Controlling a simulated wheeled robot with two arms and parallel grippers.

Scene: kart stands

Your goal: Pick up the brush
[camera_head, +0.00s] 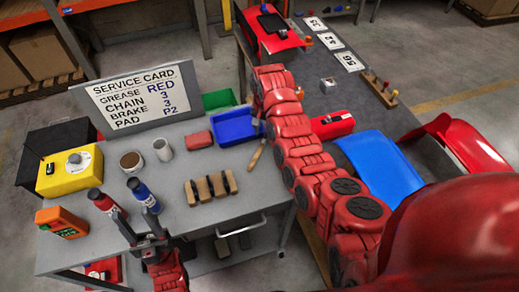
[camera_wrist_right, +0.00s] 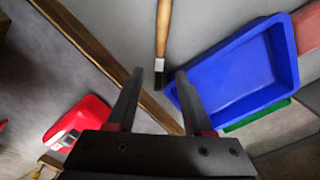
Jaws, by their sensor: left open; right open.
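My left gripper (camera_head: 140,222) is open and empty at the bench's front left, near the red bottle (camera_head: 108,205) and blue bottle (camera_head: 144,196).
The blue tray (camera_wrist_right: 235,70) is close to the right finger in the wrist view. A red case (camera_head: 332,125) is on the second table.

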